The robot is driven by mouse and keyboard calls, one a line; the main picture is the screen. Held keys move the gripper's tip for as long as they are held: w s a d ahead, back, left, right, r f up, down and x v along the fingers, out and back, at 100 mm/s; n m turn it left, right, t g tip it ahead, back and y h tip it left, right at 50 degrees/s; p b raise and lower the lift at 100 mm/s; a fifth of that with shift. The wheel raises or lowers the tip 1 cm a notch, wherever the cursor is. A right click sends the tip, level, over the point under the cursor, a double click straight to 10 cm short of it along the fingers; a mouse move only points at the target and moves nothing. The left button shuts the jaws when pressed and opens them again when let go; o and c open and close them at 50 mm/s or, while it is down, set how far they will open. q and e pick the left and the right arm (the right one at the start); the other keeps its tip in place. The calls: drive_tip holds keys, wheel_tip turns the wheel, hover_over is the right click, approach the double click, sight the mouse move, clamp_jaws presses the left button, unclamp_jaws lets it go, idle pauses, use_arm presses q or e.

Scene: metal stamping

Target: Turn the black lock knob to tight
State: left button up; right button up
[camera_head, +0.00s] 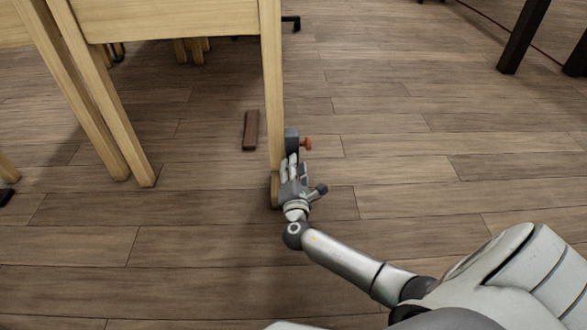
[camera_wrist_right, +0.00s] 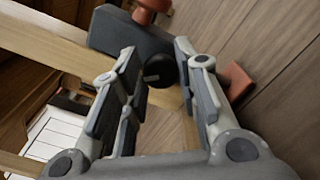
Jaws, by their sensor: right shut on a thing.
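The black lock knob (camera_wrist_right: 160,72) shows in the right wrist view as a small round dark knob with a lighter mark on its face. My right gripper (camera_wrist_right: 157,58) has its two fingers on either side of the knob and is shut on it. In the head view this gripper (camera_head: 291,162) is low beside the wooden leg, and the knob is hidden there. The knob sits by a dark grey clamp body (camera_wrist_right: 125,32), which also shows in the head view (camera_head: 292,136). A red-orange knob (camera_wrist_right: 154,6) sticks out of the clamp body. My left gripper is not in view.
A light wooden table leg (camera_head: 272,90) stands right beside the gripper, under a wooden apron (camera_head: 170,18). A reddish-brown block (camera_head: 250,130) lies on the floor left of the leg. Dark legs (camera_head: 524,38) stand at the far right. The plank floor (camera_head: 430,150) between is clear.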

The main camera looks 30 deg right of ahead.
drive_tip(key=shift+d+f+m, duration=0.1)
drive_tip(key=shift+f+m, duration=0.05)
drive_tip(key=shift+m, duration=3.65)
drive_tip(key=o, duration=1)
wheel_tip(320, 180, up, 10)
drive_tip(key=shift+r, duration=0.15)
